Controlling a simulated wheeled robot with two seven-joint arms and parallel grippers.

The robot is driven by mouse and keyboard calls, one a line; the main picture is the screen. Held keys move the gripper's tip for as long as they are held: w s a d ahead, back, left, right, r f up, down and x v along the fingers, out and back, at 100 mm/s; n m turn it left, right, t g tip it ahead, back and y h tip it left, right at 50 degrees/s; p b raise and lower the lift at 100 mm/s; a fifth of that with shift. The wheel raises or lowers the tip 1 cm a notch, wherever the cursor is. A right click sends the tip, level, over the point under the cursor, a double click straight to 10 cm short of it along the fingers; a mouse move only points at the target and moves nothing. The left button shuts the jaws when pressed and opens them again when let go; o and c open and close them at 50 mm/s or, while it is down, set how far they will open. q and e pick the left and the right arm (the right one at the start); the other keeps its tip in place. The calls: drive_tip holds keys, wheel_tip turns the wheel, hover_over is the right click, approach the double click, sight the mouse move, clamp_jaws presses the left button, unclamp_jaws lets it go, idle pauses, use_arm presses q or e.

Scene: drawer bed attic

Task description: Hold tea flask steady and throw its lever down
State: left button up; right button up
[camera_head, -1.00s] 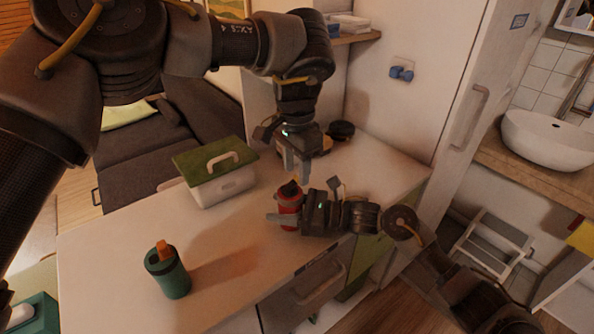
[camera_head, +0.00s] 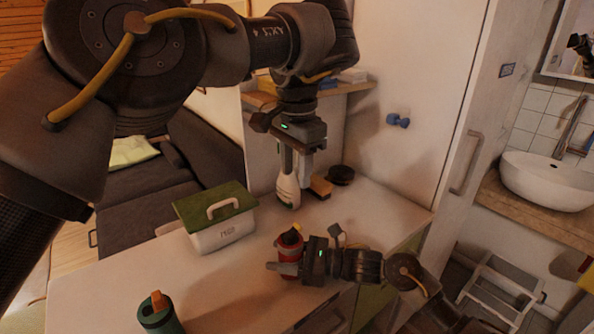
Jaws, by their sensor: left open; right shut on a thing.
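The red flask (camera_head: 289,253) stands upright on the white counter, with a dark top and a small orange-yellow lever (camera_head: 297,228) on it. My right gripper (camera_head: 284,266) is shut around the flask's body from the right, and its fingers hide part of the lower side. My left gripper (camera_head: 295,165) is open and empty, above and behind the flask, apart from it. The lever's exact angle is too small to tell.
A teal flask (camera_head: 161,316) with an orange top piece stands at the front left. A white box with a green lid (camera_head: 219,232) sits behind it. A white-and-green object (camera_head: 287,190), a tan block (camera_head: 320,187) and a dark round thing (camera_head: 341,175) are at the back.

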drive_tip(key=o, duration=1.1)
drive_tip(key=shift+o, duration=0.2)
drive_tip(key=v, duration=1.2)
